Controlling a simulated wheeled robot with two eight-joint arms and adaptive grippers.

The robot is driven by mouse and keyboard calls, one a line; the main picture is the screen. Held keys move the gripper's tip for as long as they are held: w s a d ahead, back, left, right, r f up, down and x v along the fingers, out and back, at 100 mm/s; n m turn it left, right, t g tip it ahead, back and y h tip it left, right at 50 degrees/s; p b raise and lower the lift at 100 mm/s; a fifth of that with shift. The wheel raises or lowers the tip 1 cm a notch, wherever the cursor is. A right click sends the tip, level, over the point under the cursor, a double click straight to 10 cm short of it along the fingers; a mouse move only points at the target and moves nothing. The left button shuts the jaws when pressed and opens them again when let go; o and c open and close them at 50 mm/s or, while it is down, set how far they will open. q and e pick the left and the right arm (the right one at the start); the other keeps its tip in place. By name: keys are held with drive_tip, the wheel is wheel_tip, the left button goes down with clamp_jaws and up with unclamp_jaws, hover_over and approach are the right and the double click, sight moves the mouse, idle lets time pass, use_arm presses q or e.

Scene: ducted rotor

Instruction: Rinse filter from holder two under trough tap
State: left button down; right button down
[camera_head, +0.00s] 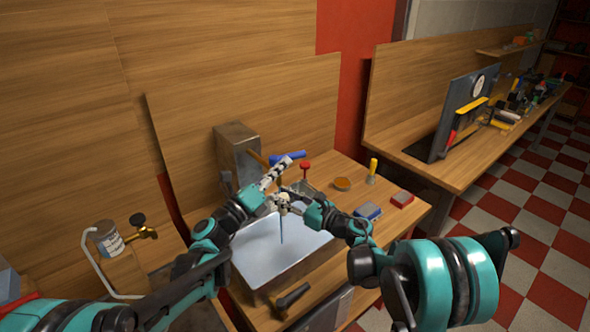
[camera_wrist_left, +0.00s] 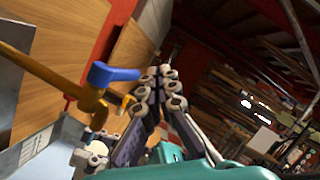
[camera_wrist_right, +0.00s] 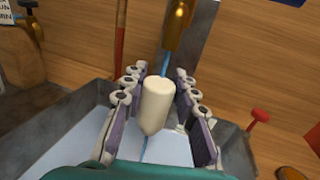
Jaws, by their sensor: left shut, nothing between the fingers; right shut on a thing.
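My right gripper (camera_wrist_right: 157,100) is shut on the white, round-ended filter (camera_wrist_right: 157,105) and holds it above the trough (camera_wrist_right: 62,146). A blue water stream (camera_wrist_right: 164,64) falls from the brass spout (camera_wrist_right: 179,28) onto the filter and shows again below it. In the head view the filter (camera_head: 283,198) is small and partly covered by the fingers. The trough (camera_head: 268,262) is pale and wide. My left gripper (camera_wrist_left: 160,78) is shut and empty beside the tap's blue handle (camera_wrist_left: 112,74); I see no contact. Which holder is number two cannot be told.
A red-knobbed part (camera_head: 305,167), an orange dish (camera_head: 342,184), a yellow-handled tool (camera_head: 373,168), a blue-and-grey block (camera_head: 367,211) and a red-and-grey block (camera_head: 402,199) stand right of the trough. A black-headed tool (camera_head: 290,298) lies in front. A labelled jar (camera_head: 108,238) and second brass tap (camera_head: 143,232) are left.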

use_arm(q)
drive_tip(key=s+f+n+t+y, duration=0.3)
drive_tip(key=s+f+n+y, duration=0.4)
drive_tip(key=n, duration=0.4)
drive_tip(key=h, duration=0.1)
approach(301, 157)
drive_tip(key=w+d, duration=0.2)
drive_tip(key=d, duration=0.2)
drive_tip(key=shift+w+a+r, duration=0.25)
drive_tip(key=shift+w+a, duration=0.15)
drive_tip(key=shift+w, duration=0.4)
drive_tip(key=shift+w+a+r, duration=0.2)
drive_tip(key=shift+w+a, duration=0.15)
drive_tip(key=shift+w, duration=0.4)
drive_tip(key=shift+w+d, duration=0.2)
drive_tip(key=shift+w, duration=0.75)
drive_tip(key=shift+s, duration=0.15)
